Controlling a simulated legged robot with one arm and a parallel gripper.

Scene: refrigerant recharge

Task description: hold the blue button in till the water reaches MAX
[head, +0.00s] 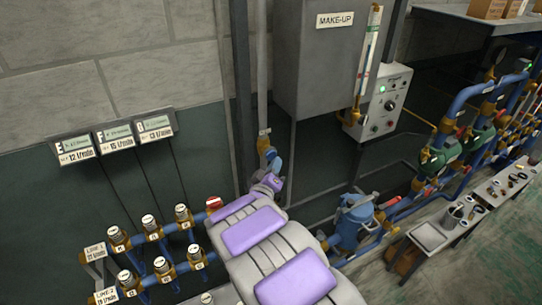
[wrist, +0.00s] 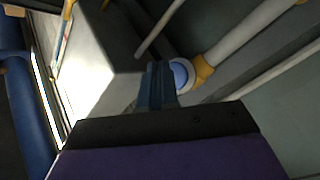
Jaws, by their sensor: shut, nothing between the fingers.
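The blue button (wrist: 181,74) is a round blue face in a pale ring beside a yellow pipe fitting in the wrist view. My gripper (wrist: 156,72) is shut and empty. Its blue fingertips sit just left of the button and partly overlap its edge; I cannot tell whether they touch or press it. In the head view my gripper (head: 270,157) is at the lower end of a thin pipe with a yellow fitting (head: 263,132). The sight tube (head: 370,48) stands on the right side of the grey MAKE-UP tank (head: 325,75). Its water level and MAX mark are too small to read.
A control box (head: 384,103) with a lit green lamp is right of the tank. Blue pipes with brass valves (head: 150,228) stand at lower left, below three flow displays (head: 115,136). A blue pump (head: 355,222) and a tool bench (head: 460,222) are to the right.

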